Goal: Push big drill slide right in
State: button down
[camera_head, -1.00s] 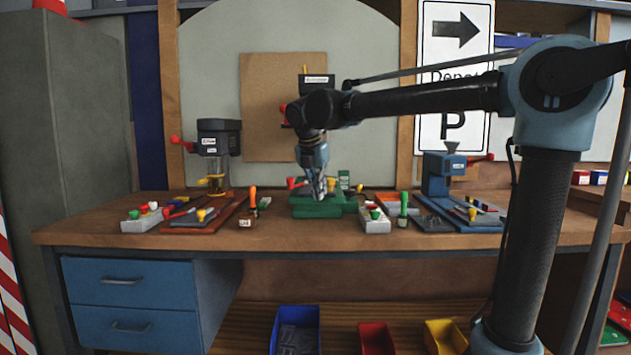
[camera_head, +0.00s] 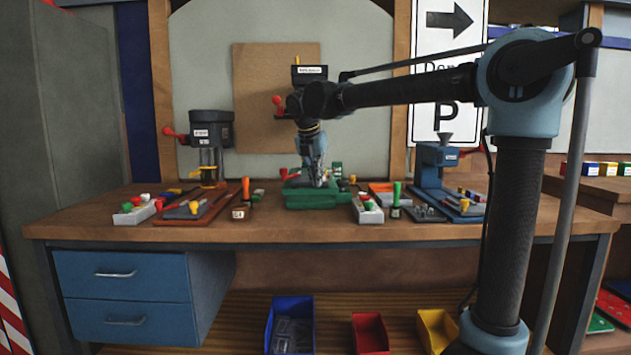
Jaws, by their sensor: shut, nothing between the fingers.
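A green drill base (camera_head: 303,197) stands at the middle of the workbench. The big drill's dark labelled head (camera_head: 309,73) and red-knobbed handle (camera_head: 278,105) show above and beside my arm, and the rest of the drill is largely hidden behind it. My gripper (camera_head: 319,182) points down over the green base, with its fingers together. I see nothing between them. I cannot tell whether the fingers touch the slide.
A grey drill (camera_head: 210,135) stands at the left and a blue machine (camera_head: 432,165) at the right. Trays of small parts and upright tools flank the green base. The bench's front strip (camera_head: 300,232) is clear. Bins stand below.

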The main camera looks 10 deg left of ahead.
jog(key=w+a, duration=0.1)
jog(key=w, duration=0.4)
jog(key=w+a, duration=0.1)
jog(key=w, duration=0.5)
jog(key=w+a, duration=0.2)
jog(key=w, duration=0.3)
jog(key=shift+w, duration=0.3)
jog(key=shift+w+a, duration=0.15)
jog(key=shift+w, duration=0.4)
